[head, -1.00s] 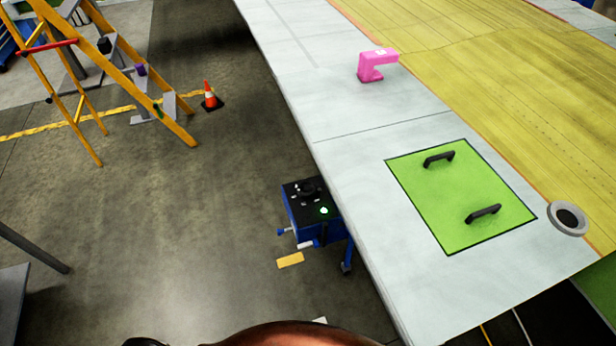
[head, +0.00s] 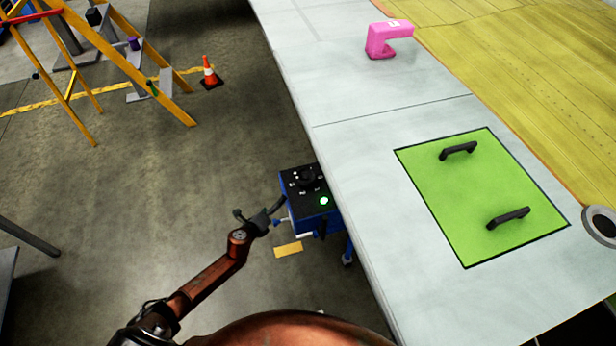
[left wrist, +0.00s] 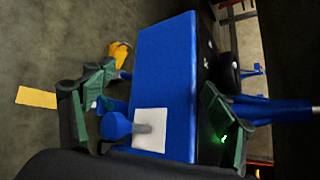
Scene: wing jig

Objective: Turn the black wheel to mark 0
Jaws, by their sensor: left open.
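The black wheel (head: 307,177) sits on the dark top of a blue box (head: 318,218) beside the wing's edge. White marks surround the wheel, but they are too small to read. A green light (head: 323,201) glows on the same top. My left gripper (head: 268,207) is open and empty, just left of the box. In the left wrist view its fingers (left wrist: 160,98) stand apart, with the blue box (left wrist: 165,75) between and beyond them. The wheel (left wrist: 229,72) shows there only in part at the box's dark face. My right gripper is not in view.
The pale wing surface (head: 350,170) runs close along the box's right side. It carries a green panel (head: 480,200) with two black handles and a pink bracket (head: 386,40). An orange cone (head: 209,72) and yellow ladder (head: 150,75) stand at upper left.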

